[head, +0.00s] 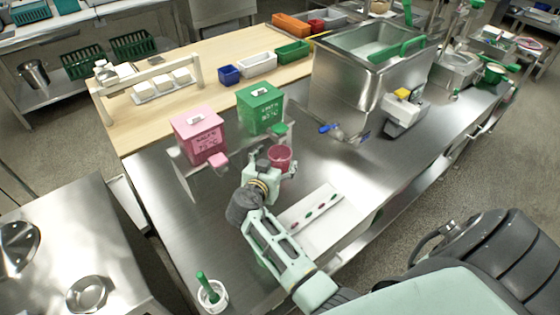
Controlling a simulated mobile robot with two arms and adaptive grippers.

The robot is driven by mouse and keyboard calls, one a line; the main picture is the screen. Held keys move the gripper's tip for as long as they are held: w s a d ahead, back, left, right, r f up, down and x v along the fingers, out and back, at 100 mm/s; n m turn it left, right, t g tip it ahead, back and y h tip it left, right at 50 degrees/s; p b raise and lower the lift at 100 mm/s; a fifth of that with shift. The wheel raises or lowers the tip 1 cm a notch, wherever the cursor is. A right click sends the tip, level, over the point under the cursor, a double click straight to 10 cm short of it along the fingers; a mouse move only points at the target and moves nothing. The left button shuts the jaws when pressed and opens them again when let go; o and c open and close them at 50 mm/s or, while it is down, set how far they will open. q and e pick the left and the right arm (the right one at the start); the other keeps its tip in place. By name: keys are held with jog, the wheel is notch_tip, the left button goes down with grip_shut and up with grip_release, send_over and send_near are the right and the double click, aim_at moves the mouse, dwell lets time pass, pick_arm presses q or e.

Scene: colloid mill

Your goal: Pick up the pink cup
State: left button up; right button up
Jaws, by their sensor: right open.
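The pink cup (280,156) stands on the steel counter near the middle of the head view. My right gripper (275,164) is at the cup, with its open fingers on the left and right of it. The fingers hide the lower part of the cup, and I cannot tell whether they touch it. My left gripper is not in view.
A pink box (198,134) and a green box (260,107) stand on a raised stand behind the gripper. A steel tank (345,92) with a blue-handled tap is at the right. A white panel (322,222) lies in front. A white pot (212,296) stands front left.

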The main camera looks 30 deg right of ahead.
aim_at(283, 152)
jog(key=p+x, duration=0.1)
jog(key=x, duration=0.2)
jog(key=shift+w+d+f, duration=0.1)
jog(key=shift+w+d, duration=0.1)
jog(key=shift+w, duration=0.05)
jog(key=shift+w+d+f, duration=0.3)
jog(key=shift+w+d, duration=0.05)
jog(key=shift+d, duration=0.1)
jog(key=c, duration=1.3)
jog(key=shift+r, duration=0.1)
